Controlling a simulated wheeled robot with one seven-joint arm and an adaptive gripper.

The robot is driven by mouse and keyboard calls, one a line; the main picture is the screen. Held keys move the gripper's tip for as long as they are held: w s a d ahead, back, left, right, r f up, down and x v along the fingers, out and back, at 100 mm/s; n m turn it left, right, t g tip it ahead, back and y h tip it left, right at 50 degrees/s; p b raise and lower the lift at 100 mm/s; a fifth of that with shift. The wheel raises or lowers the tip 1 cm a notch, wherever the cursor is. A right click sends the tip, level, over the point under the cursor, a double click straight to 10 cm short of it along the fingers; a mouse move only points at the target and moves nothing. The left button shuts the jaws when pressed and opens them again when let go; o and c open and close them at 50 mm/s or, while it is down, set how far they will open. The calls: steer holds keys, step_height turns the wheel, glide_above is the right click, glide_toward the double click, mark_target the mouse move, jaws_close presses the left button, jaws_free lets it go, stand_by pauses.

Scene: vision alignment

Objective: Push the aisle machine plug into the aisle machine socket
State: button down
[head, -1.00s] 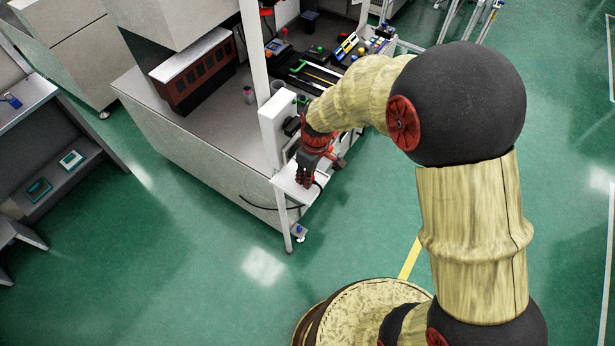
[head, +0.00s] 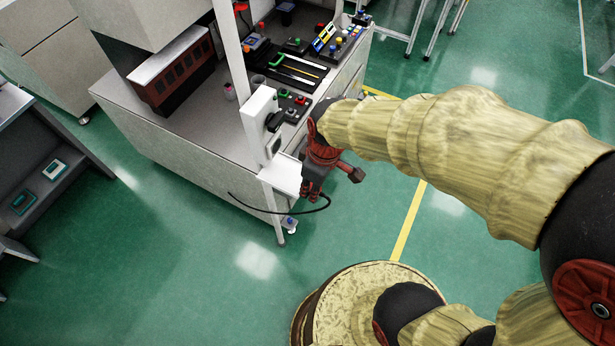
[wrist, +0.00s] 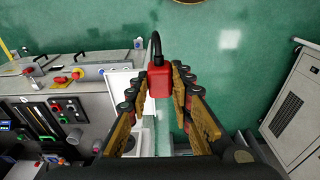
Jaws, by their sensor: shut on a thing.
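My gripper (wrist: 160,85) is shut on the red plug (wrist: 159,80), which sits between the fingertips in the wrist view with its black cable (wrist: 155,42) rising from it. In the head view my gripper (head: 312,190) points down just right of the small white shelf. The plug itself cannot be made out there, but its black cable (head: 270,212) loops below the shelf. I cannot make out the socket in the wrist view.
The white shelf (head: 283,174) juts from the machine's corner, close beside my gripper. A white post (head: 228,50) rises behind the box. The machine table (head: 195,112) holds button boxes and a dark red unit (head: 175,75). Green floor (head: 350,225) to the right is open.

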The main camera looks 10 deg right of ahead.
steer(key=shift+s+d+r, duration=0.1)
steer(key=shift+s, duration=0.2)
steer(key=w+d+f+m+b, duration=0.2)
steer(key=w+d+f+m, duration=0.3)
steer(key=w+f, duration=0.4)
steer(key=w+d+f+m+h+b, duration=0.1)
steer(key=w+d+f+m+b, duration=0.2)
steer(key=w+f, duration=0.6)
steer(key=shift+d+m+t+b, duration=0.3)
steer(key=shift+d+m+b, duration=0.05)
steer(key=shift+d+m, duration=0.9)
steer(key=shift+d+f, duration=0.1)
